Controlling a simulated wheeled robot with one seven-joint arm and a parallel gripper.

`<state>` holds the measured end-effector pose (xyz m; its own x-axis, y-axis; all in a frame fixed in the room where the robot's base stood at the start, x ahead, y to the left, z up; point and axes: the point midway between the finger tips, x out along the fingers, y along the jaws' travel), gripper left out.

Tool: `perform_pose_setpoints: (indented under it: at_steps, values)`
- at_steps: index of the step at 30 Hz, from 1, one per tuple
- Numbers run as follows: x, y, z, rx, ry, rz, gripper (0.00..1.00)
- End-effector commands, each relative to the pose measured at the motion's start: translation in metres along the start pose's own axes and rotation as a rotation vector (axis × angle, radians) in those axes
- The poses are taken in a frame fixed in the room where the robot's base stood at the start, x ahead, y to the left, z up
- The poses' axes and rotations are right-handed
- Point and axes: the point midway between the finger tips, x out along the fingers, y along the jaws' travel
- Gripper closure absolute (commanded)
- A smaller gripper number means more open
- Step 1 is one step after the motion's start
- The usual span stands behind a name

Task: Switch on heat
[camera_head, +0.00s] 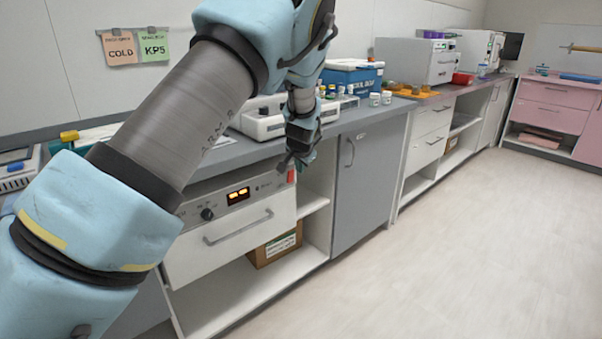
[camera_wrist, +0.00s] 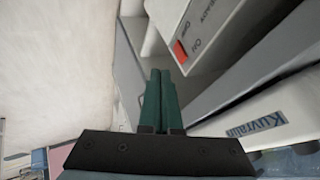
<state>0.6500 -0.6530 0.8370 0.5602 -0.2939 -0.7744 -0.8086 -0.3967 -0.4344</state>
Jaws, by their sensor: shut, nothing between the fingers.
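A grey-white control panel (camera_head: 262,188) sits under the counter edge, with a lit amber display (camera_head: 238,195) and a dark knob (camera_head: 207,213). A red-orange switch (camera_head: 291,176) is at the panel's right end. In the wrist view the switch (camera_wrist: 180,51) shows beside small printed labels, too blurred to read surely. My gripper (camera_head: 285,162) hangs at the counter edge, just above the switch in the head view. In the wrist view its green fingers (camera_wrist: 160,74) are shut and empty, with their tips close to the switch. I cannot tell whether they touch.
The grey counter (camera_head: 230,156) carries a white device (camera_head: 262,122), a blue box (camera_head: 352,75) and several small jars. A white drawer (camera_head: 235,240) with a bar handle is below the panel. A cardboard box (camera_head: 275,246) stands on a shelf. The floor at right is clear.

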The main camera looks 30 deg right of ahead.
Motion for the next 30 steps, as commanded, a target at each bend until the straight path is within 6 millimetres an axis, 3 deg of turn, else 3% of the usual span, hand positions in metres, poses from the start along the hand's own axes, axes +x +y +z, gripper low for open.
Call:
perform_pose_setpoints:
  at_steps: [14, 20, 30]
  values:
    - [0.005, 0.003, -0.003, 0.009, 0.004, -0.001, 1.0]
    - [0.032, 0.003, -0.003, 0.01, 0.002, 0.0, 1.0]
    - [0.095, 0.002, -0.003, 0.009, 0.003, 0.0, 1.0]
